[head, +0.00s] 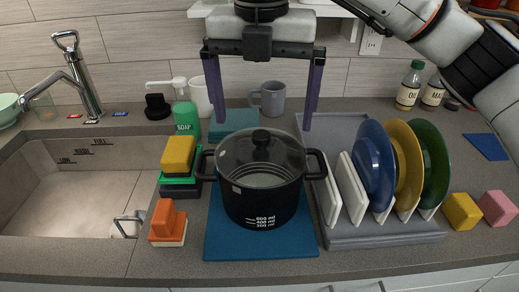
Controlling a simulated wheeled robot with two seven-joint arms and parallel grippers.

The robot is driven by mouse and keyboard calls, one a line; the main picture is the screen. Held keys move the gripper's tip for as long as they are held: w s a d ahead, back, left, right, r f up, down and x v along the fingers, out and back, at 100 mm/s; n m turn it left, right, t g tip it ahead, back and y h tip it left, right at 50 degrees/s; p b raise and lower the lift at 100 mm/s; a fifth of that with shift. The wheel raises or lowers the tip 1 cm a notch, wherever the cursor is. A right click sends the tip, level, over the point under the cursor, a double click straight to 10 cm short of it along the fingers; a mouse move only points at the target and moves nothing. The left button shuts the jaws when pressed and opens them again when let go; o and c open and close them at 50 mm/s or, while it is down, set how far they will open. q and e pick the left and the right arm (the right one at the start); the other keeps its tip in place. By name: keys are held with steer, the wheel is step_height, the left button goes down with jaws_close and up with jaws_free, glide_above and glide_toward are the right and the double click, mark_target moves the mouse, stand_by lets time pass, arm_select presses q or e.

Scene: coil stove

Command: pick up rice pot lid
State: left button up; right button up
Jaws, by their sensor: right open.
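A black pot (262,201) with two side handles and white volume marks stands on a blue mat (226,244). Its clear glass lid (236,155) with a black knob (262,138) sits on the pot. My right gripper (262,125) hangs above and behind the lid, with its two purple fingers wide apart and pointing down. Nothing is between the fingers, and they look clear of the lid. My left gripper is not in view.
A grey dish rack (385,237) with blue, yellow and green plates stands right of the pot. Stacked sponges (178,156) and a green soap bottle (187,121) stand left, beside the sink (70,195). A grey mug (271,98) stands behind.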

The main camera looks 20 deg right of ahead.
mark_target(261, 134)
steer(key=shift+w+f, duration=0.1)
steer(key=shift+f, duration=0.6)
steer(key=f, duration=0.3)
steer(key=shift+w+f+p, duration=0.25)
steer(key=shift+w+p, duration=0.05)
steer(key=shift+p, duration=0.1)
steer(key=shift+w+f, duration=0.1)
steer(key=shift+f, duration=0.3)
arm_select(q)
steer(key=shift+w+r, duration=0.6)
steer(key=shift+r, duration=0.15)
arm_select(e)
steer(key=shift+c, duration=0.3)
